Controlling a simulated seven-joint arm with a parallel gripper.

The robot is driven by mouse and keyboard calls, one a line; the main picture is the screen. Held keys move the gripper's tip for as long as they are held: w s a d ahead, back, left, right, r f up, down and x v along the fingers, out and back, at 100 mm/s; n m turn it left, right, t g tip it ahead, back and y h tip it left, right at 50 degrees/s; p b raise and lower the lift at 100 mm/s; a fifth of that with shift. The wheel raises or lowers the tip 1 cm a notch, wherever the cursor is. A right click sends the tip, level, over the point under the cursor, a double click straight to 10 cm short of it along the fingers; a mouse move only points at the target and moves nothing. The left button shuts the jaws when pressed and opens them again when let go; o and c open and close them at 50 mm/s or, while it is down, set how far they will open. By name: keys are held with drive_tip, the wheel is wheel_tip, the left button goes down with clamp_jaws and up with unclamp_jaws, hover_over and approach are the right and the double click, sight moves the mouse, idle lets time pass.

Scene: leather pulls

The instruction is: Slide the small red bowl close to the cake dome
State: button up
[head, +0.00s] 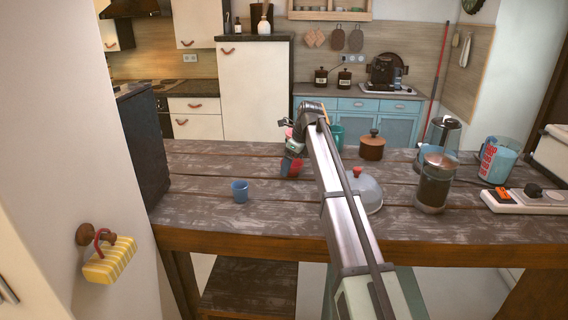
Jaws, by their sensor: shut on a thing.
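The small red bowl (295,169) is on the wooden table, left of the cake dome, and partly hidden by my gripper. My gripper (288,162) points down at the bowl and is shut on it. The cake dome (368,192) is a grey, rounded cover with a red knob, standing near the front of the table. My arm crosses in front of the dome and hides its left part. A clear gap on the table lies between the bowl and the dome, partly covered by my arm.
A blue cup (240,191) stands front left of the bowl. Behind the arm are a teal container (338,137) and a brown lidded pot (372,147). A glass jar (433,183) stands right of the dome. The table's left front is mostly clear.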

drive_tip(key=shift+s+d, duration=0.1)
drive_tip(key=shift+d, duration=1.85)
drive_tip(key=o, duration=0.9)
drive_tip(key=shift+r, duration=0.1)
drive_tip(key=v, duration=1.3)
drive_tip(key=shift+d+r, duration=0.1)
drive_tip(key=shift+r, duration=0.2)
